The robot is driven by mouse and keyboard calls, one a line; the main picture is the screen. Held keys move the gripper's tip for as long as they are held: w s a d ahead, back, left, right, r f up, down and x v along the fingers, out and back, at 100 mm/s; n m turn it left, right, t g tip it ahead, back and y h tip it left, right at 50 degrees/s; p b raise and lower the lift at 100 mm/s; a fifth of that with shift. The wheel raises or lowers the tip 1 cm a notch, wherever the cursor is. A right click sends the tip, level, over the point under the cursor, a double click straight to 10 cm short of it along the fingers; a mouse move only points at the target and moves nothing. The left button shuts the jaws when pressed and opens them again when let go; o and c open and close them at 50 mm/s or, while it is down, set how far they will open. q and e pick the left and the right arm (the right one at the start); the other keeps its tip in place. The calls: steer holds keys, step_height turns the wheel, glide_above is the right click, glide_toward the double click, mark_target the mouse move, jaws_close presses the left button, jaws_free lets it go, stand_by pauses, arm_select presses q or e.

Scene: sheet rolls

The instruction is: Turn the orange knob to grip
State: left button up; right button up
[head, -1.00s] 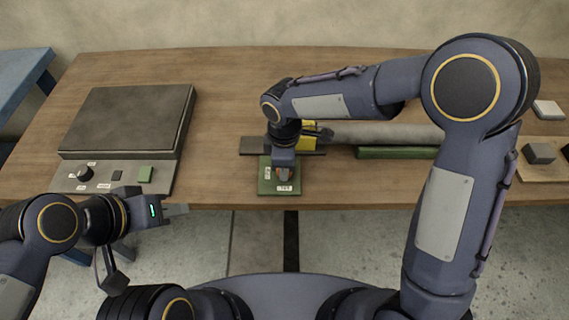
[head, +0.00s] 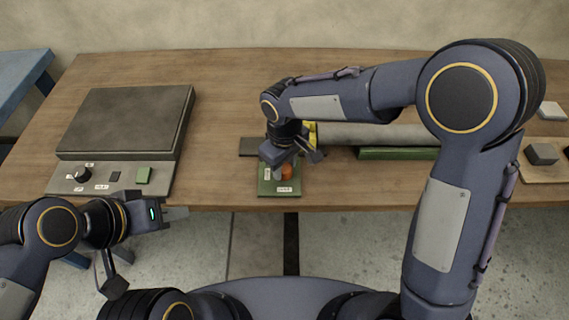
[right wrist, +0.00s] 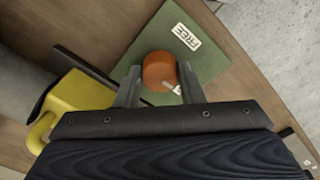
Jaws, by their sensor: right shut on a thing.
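The orange knob (head: 287,172) sits on a green plate (head: 265,187) with white labels, at the table's front edge. My right gripper (head: 284,166) points down over the plate and is shut on the knob. In the right wrist view the knob (right wrist: 159,72) is between the two fingers, with a small pale mark on its near side.
Behind the plate are a yellow part (head: 313,134) and a long grey roll (head: 380,134), with a green bar (head: 398,153) in front. A dark flat box (head: 125,120) with a control panel (head: 157,186) is at left. Grey blocks (head: 541,153) lie at right.

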mark_target(285, 167)
stand_by(0.5)
steer(key=o, duration=1)
steer(key=shift+r, duration=0.1)
step_height(285, 167, up, 8)
steer(key=shift+f+p, duration=0.15)
steer(key=shift+p, duration=0.25)
steer(key=s+d+r+m+t+y+p, duration=0.15)
steer(key=s+d+r+m, duration=0.3)
steer(key=d, duration=0.45)
steer(key=s+d+r+m+t+y+p, duration=0.1)
steer(key=s+d+r+m+y+p, duration=0.15)
steer(key=s+d+r, duration=0.5)
steer(key=s+d+f+m+t+p, duration=0.1)
steer(key=s+d+m+t+p, duration=0.1)
steer(key=s, duration=0.4)
steer(key=shift+d+f+m+t+p, duration=0.35)
steer(key=shift+d+m+t, duration=0.2)
steer(key=shift+d+m, duration=0.45)
